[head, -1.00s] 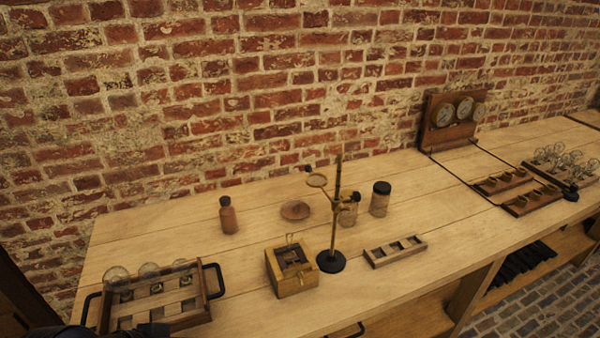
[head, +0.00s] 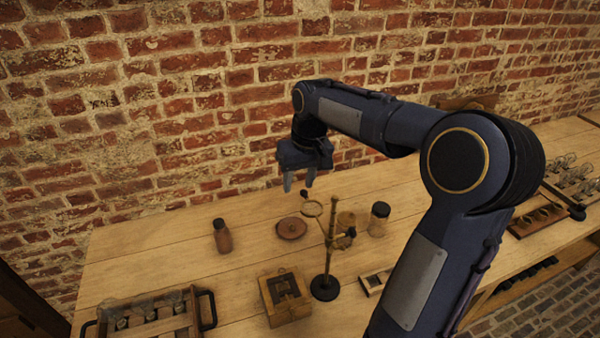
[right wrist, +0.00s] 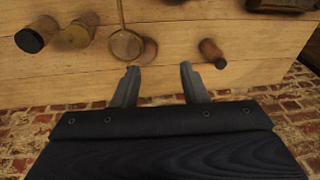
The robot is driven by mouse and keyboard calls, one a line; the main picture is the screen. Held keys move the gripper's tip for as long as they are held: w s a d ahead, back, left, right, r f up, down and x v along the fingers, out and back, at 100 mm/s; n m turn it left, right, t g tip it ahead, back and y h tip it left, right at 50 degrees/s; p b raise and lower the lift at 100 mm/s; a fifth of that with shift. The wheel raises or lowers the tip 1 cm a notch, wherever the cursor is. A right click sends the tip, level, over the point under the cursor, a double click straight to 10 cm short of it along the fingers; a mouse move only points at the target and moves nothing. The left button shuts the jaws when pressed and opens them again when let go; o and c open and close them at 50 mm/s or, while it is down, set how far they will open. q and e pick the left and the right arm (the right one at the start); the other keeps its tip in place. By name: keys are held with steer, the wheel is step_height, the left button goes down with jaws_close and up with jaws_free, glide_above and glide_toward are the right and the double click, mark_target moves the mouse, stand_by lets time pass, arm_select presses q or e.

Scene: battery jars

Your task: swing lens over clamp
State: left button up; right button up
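The lens (head: 312,208) is a brass-rimmed ring on an arm of a brass stand (head: 329,245) with a round black base. It also shows in the right wrist view (right wrist: 126,45), beyond the left fingertip. The wooden box (head: 286,297) left of the stand has a dark fitting on top, perhaps the clamp. The lens is behind and above the box, not over it. My right gripper (head: 299,184) is open and empty, above the back of the bench near the lens. Its two parted fingers show in the right wrist view (right wrist: 159,70). My left gripper is out of view.
A brown bottle (head: 222,237), a round wooden lid (head: 291,228) and a dark-capped jar (head: 379,219) stand around the lens stand. A tray (head: 207,308) is at front left. My right arm hides part of the slotted rack (head: 372,283). The brick wall is close behind.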

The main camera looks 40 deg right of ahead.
steer(key=g+p, duration=0.2)
glide_above(304, 190)
step_height(304, 190, down, 3)
steer(key=shift+a+f+m+h, duration=0.1)
steer(key=shift+m+h, duration=0.3)
steer(key=shift+f, duration=0.25)
step_height(304, 190, down, 7)
steer(key=shift+w+f+p, duration=0.1)
steer(key=shift+f+p, duration=0.1)
steer(key=shift+p, duration=0.4)
jaws_close()
